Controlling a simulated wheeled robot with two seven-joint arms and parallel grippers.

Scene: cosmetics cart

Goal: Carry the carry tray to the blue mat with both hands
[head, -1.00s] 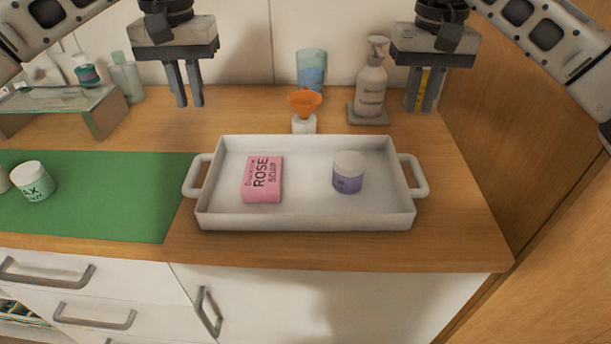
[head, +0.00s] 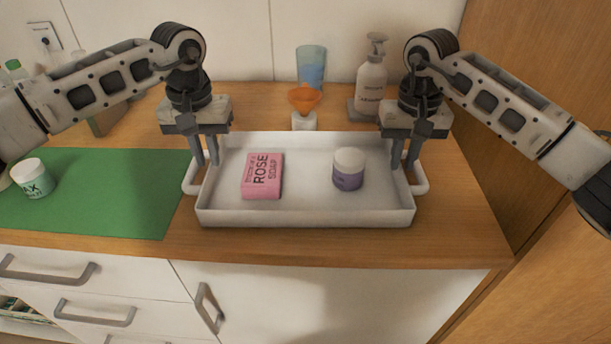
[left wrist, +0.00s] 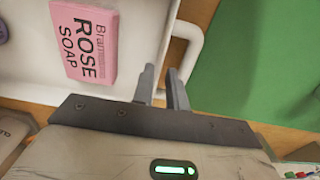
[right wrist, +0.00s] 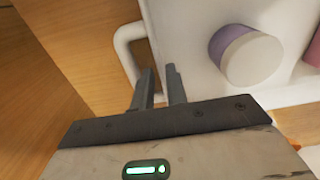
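The white carry tray (head: 305,217) stands on the wooden counter, with a handle at each end. It holds a pink rose soap box (head: 262,176) and a purple jar with a white lid (head: 348,169). My left gripper (head: 207,163) is open at the tray's left end; in the left wrist view its fingers (left wrist: 160,70) appear to straddle the end wall beside the handle (left wrist: 190,45). My right gripper (head: 404,166) is open at the right end; its fingers (right wrist: 159,70) look similarly placed beside the other handle (right wrist: 122,45). No blue mat shows.
A wooden wall closes the right side.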

